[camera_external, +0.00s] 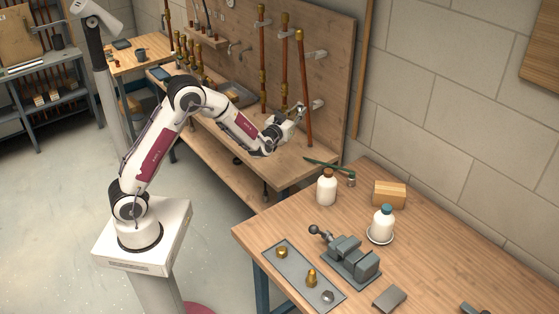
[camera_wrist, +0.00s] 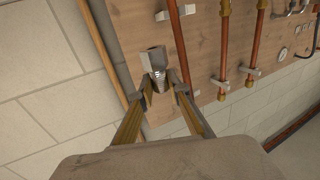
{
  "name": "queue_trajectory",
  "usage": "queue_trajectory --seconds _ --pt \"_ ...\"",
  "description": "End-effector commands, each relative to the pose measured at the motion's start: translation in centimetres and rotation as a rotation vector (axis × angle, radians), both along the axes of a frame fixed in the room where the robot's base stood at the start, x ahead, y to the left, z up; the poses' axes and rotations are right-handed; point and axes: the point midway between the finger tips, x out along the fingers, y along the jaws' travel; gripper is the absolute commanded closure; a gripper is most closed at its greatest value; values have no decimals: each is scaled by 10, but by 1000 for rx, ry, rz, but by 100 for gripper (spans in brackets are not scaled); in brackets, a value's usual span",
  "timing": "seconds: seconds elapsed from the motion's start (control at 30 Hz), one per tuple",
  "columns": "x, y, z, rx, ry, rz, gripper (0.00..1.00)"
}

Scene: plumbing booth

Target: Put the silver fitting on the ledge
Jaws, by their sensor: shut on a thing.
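My gripper (camera_external: 299,109) is raised in front of the wooden back panel, close to the rightmost copper pipe. In the wrist view, its two fingers (camera_wrist: 163,92) are closed around the silver fitting (camera_wrist: 154,60). The fitting has a blocky grey upper part and a threaded lower part between the fingertips. In the external view the fitting is too small to make out clearly. A narrow wooden ledge (camera_external: 206,37) runs along the panel's upper left, well left of my gripper, with small fittings by it.
Copper pipes (camera_external: 284,62) stand upright on the panel, held by clamps. The front workbench (camera_external: 430,258) holds a grey vise (camera_external: 352,262), a white bottle with a brown cap (camera_external: 326,188), another with a blue cap (camera_external: 382,224), and a grey tray (camera_external: 298,278) with fittings.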

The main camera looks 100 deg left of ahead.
Motion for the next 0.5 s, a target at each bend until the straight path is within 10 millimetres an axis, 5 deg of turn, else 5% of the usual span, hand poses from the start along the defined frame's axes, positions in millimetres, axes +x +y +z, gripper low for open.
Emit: queue_trajectory --seconds 0.17,0.5 --pt "-17 26 1 3 3 30 100" --pt "-15 23 -52 1 7 26 100"
